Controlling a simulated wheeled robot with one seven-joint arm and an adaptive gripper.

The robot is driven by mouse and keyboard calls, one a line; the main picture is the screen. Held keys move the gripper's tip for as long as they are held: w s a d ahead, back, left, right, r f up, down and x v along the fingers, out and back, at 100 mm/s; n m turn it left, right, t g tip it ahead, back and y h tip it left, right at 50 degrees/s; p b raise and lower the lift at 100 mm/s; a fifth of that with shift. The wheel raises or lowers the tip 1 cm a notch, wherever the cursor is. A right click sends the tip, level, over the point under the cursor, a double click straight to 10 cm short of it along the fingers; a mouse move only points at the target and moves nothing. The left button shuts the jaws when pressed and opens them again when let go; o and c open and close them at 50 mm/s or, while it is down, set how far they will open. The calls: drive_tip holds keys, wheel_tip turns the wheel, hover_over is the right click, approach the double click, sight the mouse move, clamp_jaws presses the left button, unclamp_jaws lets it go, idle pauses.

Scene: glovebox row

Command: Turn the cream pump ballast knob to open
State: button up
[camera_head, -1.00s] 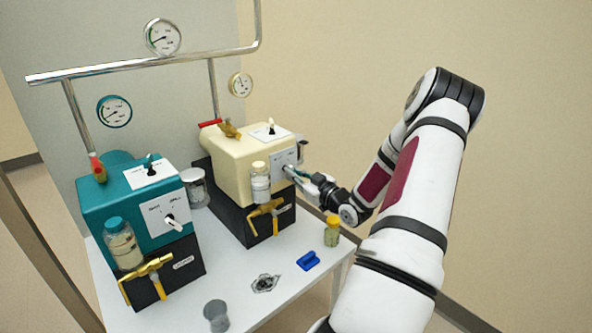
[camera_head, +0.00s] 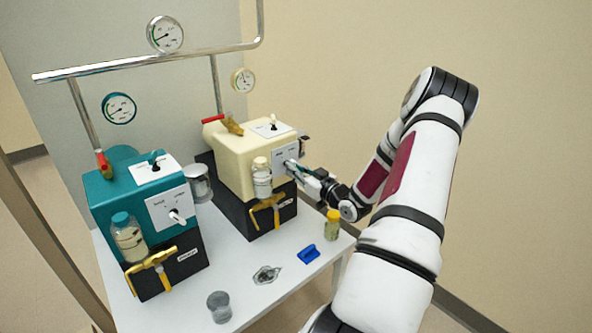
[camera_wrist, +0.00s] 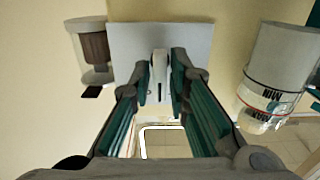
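The cream pump (camera_head: 236,152) stands on its black base at the back of the bench. The pale front plate (camera_head: 284,155) carries the ballast knob, which my gripper mostly hides in the head view. In the wrist view the knob (camera_wrist: 159,68) is a narrow white lever standing upright in the picture, in front of the grey plate (camera_wrist: 125,42). My gripper (camera_head: 298,168) reaches the plate from the right in the head view. The plate's lettering is unreadable.
A capped bottle (camera_head: 262,180) and brass valve (camera_head: 267,205) sit at the cream pump's front. The teal pump (camera_head: 125,205) stands left. A yellow-capped vial (camera_head: 332,226), blue clip (camera_head: 308,254) and grey cup (camera_head: 219,306) are on the white bench (camera_head: 255,295).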

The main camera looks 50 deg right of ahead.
drive_tip(key=shift+o, duration=0.2)
drive_tip(key=v, duration=1.2)
idle(0.4)
